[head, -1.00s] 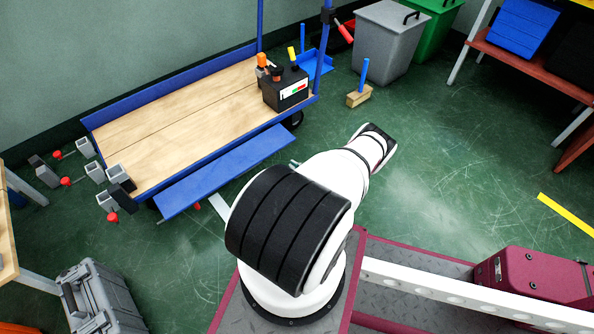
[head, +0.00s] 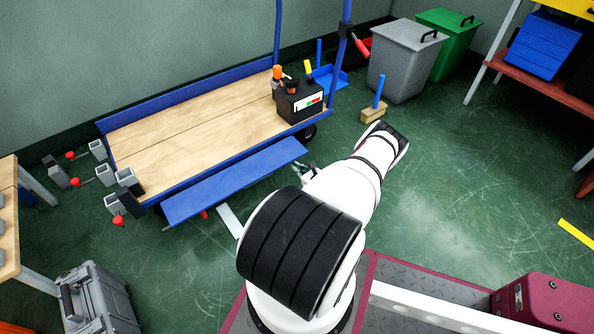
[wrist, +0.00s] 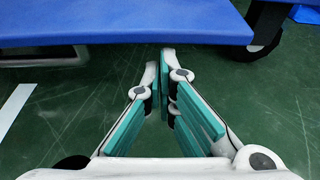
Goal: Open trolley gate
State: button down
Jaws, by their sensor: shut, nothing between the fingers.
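The trolley has a wooden deck (head: 200,118) with blue edging. Its gate, a long blue panel (head: 235,180), hangs out along the near side, below the deck edge and tilted outward. In the wrist view the gate (wrist: 120,22) crosses the top of the picture. My gripper (wrist: 164,55) is shut with teal pads together and nothing between them. Its fingertips point toward the gate's near edge, just short of it in the picture; I cannot tell whether they touch. In the head view my gripper (head: 307,170) is partly hidden behind my arm, by the gate's right end.
A black box (head: 298,104) with tools stands on the deck's right end. Grey (head: 398,65) and green (head: 447,40) bins stand at the back. A wooden block with a blue rod (head: 374,113) is on the floor. A grey case (head: 98,300) sits front left.

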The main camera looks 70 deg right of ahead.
jog(key=shift+r, duration=0.1)
notch_tip(320, 180, up, 3)
jog(key=g+y+p, duration=0.1)
jog(key=g+p, duration=0.1)
jog(key=p, duration=0.5)
jog(key=shift+s+a+r, duration=0.1)
jog(key=shift+r, duration=0.05)
notch_tip(320, 180, down, 5)
jog(key=b, duration=0.5)
jog(key=p+v, duration=0.5)
jog(key=v, duration=0.6)
jog(key=shift+y, duration=0.3)
jog(key=shift+r, duration=0.15)
